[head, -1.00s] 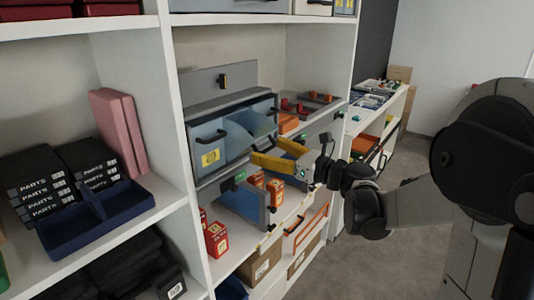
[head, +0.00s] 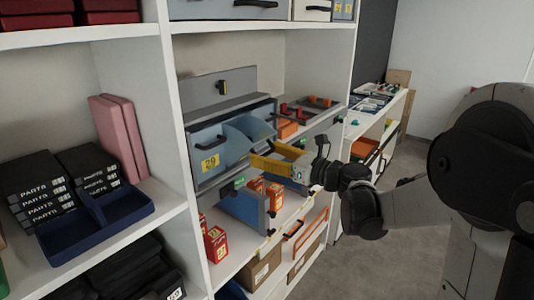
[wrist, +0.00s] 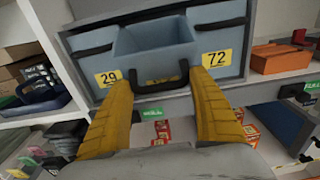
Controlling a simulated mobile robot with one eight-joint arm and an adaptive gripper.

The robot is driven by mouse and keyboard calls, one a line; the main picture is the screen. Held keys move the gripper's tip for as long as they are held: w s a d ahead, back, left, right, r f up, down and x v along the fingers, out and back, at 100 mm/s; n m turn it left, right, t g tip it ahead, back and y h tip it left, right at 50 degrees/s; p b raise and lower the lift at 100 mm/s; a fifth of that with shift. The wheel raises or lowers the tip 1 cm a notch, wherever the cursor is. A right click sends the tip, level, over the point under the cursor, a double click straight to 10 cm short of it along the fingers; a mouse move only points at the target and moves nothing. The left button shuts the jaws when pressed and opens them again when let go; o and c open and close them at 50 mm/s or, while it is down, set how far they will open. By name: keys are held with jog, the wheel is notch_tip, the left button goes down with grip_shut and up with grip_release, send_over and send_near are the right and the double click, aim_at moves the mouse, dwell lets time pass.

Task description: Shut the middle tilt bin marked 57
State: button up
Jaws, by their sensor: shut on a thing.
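The middle tilt bin (wrist: 152,37) is tilted out of the grey cabinet, its hollow inside visible in the wrist view. It also shows in the head view as a light blue bin (head: 250,127). Its black handle (wrist: 160,84) lies between the yellow fingers of my gripper (wrist: 162,90), which is shut on it. My gripper (head: 275,160) reaches in from the right in the head view. The middle bin's number is not readable. The bin marked 29 (wrist: 94,65) on the left and the bin marked 72 (wrist: 222,40) on the right look closed.
Below the bins, a blue panel (head: 243,209) stands out of the shelf near red boxes (head: 216,243). An orange tray (wrist: 280,59) sits right of the cabinet. A dark blue tray (head: 68,238) is on the left shelf. Open floor (head: 330,265) lies at the right.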

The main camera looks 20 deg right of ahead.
aim_at(246, 130)
jog(key=shift+w+a+r+g+h+p, duration=0.15)
jog(key=shift+r+g+h+p, duration=0.2)
jog(key=shift+p, duration=0.4)
jog(key=shift+w+a+r+g+h+p, duration=0.1)
jog(key=shift+w+a+r+g+p, duration=0.1)
jog(key=shift+r+p, duration=0.35)
jog(key=shift+w+a+r+g+h+p, duration=0.15)
jog(key=shift+r+g+p, duration=0.1)
jog(key=shift+p, duration=0.65)
jog(key=g+p, duration=0.1)
jog(key=p, duration=0.1)
jog(key=w+a+r+g+h+p, duration=0.1)
jog(key=p, duration=0.1)
jog(key=shift+w+r, duration=0.15)
jog(key=shift+r, duration=0.1)
jog(key=w+a+r+g+h+p, duration=0.1)
jog(key=p, duration=0.2)
jog(key=shift+w, duration=0.15)
jog(key=shift+w+a+r+g+h+p, duration=0.15)
jog(key=shift+w+a+g+h+p, duration=0.15)
jog(key=shift+w+g+h+p, duration=0.3)
jog(key=shift+w+a+r+p, duration=0.15)
jog(key=shift+w+a+p, duration=0.2)
